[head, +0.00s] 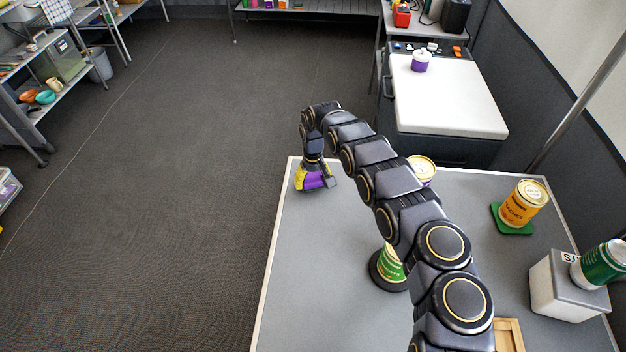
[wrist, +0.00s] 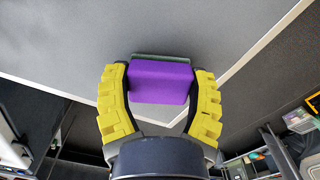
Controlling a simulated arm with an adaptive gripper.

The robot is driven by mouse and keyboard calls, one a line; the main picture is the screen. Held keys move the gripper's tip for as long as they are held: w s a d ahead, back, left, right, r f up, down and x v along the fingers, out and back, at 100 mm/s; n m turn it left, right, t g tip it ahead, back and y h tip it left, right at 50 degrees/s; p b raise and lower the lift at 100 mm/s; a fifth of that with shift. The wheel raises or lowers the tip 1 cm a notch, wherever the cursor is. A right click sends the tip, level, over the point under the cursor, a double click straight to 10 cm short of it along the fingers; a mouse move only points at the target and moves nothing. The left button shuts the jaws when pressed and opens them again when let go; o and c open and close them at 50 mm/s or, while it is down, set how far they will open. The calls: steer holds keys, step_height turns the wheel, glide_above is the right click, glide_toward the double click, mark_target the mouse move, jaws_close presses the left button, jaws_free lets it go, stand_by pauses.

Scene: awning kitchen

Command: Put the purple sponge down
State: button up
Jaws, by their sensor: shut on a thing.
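The purple sponge (wrist: 160,82) is a block with a dark green layer along its far side in the wrist view. My gripper (wrist: 160,88) has yellow padded fingers, one on each side of the sponge, and is shut on it. In the head view the sponge (head: 313,182) is at the far left corner of the grey table (head: 315,265). My gripper (head: 316,177) points down there. I cannot tell whether the sponge's underside touches the table top.
A green-labelled can (head: 390,264) stands on a dark round base beside my arm. A purple-and-yellow can (head: 424,169) is partly behind my arm. The table's left front is clear.

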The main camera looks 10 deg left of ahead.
steer(key=shift+f, duration=0.15)
steer(key=o, duration=1)
